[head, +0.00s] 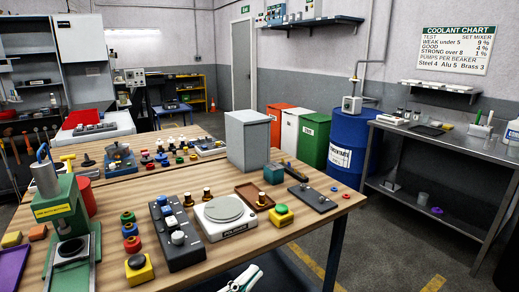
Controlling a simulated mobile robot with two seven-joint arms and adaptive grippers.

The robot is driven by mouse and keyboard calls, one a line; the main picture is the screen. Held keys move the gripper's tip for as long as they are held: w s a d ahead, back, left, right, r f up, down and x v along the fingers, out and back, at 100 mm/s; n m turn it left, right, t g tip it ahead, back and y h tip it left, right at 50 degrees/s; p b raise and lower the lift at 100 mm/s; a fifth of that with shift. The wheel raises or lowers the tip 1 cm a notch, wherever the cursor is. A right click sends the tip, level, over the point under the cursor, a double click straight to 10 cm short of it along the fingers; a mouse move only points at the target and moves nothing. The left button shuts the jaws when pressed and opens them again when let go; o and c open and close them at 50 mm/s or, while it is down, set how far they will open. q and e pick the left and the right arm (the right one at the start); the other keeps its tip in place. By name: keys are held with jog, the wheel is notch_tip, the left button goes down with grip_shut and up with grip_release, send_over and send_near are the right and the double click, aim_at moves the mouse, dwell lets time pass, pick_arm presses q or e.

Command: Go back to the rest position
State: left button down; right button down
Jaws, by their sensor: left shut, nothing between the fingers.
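My right gripper is not in view.
A blue drum (348,145) and a steel table (448,145) stand to the right. Floor between them is clear.

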pick_arm(q)
jog(key=s+a+f+n+y, duration=0.1)
jog(key=a+f+n+y, duration=0.35)
jog(key=f, duration=0.35)
jog(key=s+a+f+n+y, duration=0.1)
jog(key=a+f+n+y, duration=0.35)
jog(key=f, duration=0.45)
jog(key=s+a+f+n+g+y, duration=0.2)
jog(key=s+a+f+n, duration=0.1)
jog(key=s+f, duration=0.3)
jog(key=s+a+f+n+g+y, duration=0.1)
jog(key=s+a+f+n+g, duration=0.1)
jog(key=s+a+f, duration=0.4)
notch_tip(320, 180, down, 6)
jog(key=shift+s+r+n+g+y, duration=0.25)
jog(key=shift+s+n+g+y, duration=0.1)
jog(key=shift+n+g+y, duration=0.05)
